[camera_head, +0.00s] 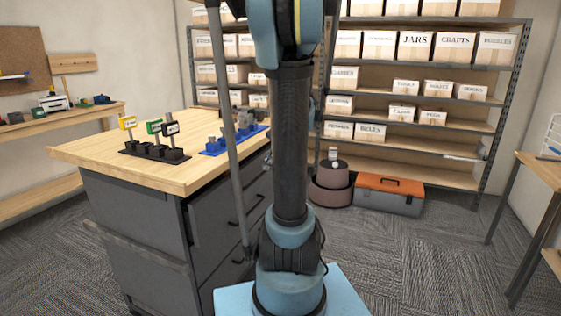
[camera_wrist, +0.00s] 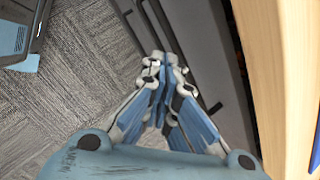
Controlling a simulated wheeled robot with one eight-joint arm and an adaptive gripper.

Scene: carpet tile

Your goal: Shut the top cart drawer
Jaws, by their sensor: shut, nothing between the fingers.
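The cart is dark grey with a wooden top, left of centre in the head view. Its top drawer (camera_head: 218,212) has a dark front with a black bar handle, partly covered by my arm. In the wrist view the top drawer (camera_wrist: 205,50) runs beside the wooden top, with a narrow dark gap between them, so it looks slightly open. My gripper (camera_wrist: 166,62) is shut and empty, close to the drawer front. I cannot tell whether it touches. My gripper is hidden in the head view.
The cart top (camera_head: 85,152) carries a black rack and a blue rack (camera_head: 215,148) with small items. Shelves with boxes line the back wall. An orange-lidded toolbox (camera_head: 388,197) stands on the carpet. A table edge is at right.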

